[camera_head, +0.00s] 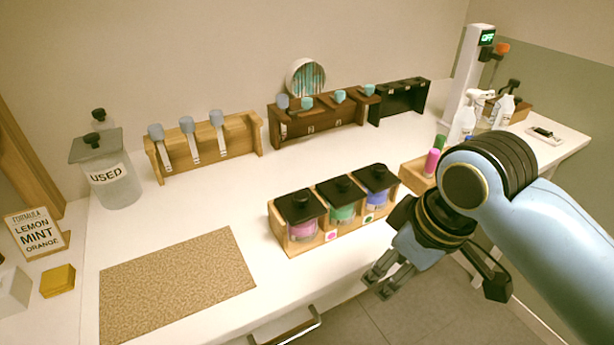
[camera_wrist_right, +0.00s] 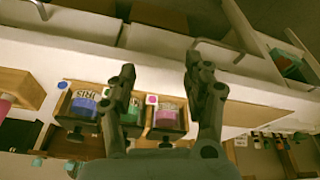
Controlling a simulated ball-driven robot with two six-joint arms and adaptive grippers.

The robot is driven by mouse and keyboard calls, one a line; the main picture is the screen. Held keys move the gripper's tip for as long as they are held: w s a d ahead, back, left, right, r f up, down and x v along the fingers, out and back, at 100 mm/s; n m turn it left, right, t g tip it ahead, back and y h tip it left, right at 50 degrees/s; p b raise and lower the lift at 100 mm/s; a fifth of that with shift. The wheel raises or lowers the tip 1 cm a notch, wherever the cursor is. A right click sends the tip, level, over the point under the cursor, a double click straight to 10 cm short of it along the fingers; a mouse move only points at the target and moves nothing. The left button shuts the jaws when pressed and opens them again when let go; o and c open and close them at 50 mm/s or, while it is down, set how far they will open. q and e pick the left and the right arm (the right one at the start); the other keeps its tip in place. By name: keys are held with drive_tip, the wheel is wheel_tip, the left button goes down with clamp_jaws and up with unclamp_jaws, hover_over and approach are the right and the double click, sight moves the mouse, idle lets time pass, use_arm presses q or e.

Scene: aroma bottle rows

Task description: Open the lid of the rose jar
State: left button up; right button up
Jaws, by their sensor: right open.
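The rose jar (camera_head: 302,231) appears to be the one with pink contents, at the left end of a wooden rack (camera_head: 283,236). Its black knobbed lid (camera_head: 299,206) is on it. A green jar (camera_head: 342,212) and a blue jar (camera_head: 377,198) stand beside it, both with black lids. My right gripper (camera_head: 377,285) is open and empty, in front of the rack at its right, past the table's front edge. In the wrist view, turned upside down, the pink jar (camera_wrist_right: 165,119) shows between the open fingers (camera_wrist_right: 160,68). My left gripper is not in view.
A cork mat (camera_head: 180,285) lies left of the rack. A USED jar (camera_head: 110,182) stands at the back left. Racks with droppers (camera_head: 205,145) line the back. A small box with a pink vial (camera_head: 431,162) stands right of the jars. Table behind the jars is clear.

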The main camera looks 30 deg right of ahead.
sight(302, 195)
drive_tip(key=w+a+r+n+g+y, duration=0.2)
drive_tip(key=w+r+n+y, duration=0.2)
drive_tip(key=w+r+n, duration=0.85)
drive_tip(key=w+a+f, duration=0.1)
drive_tip(key=f, duration=0.1)
drive_tip(key=w+a+f+m, duration=0.1)
drive_tip(key=f, duration=0.2)
drive_tip(key=w+a+f+m, duration=0.1)
drive_tip(key=w+a+f, duration=0.1)
drive_tip(key=f, duration=0.1)
drive_tip(key=shift+m+b, duration=0.25)
drive_tip(key=shift+b, duration=0.1)
drive_tip(key=shift+d, duration=0.1)
drive_tip(key=shift+r, duration=0.1)
clamp_jaws()
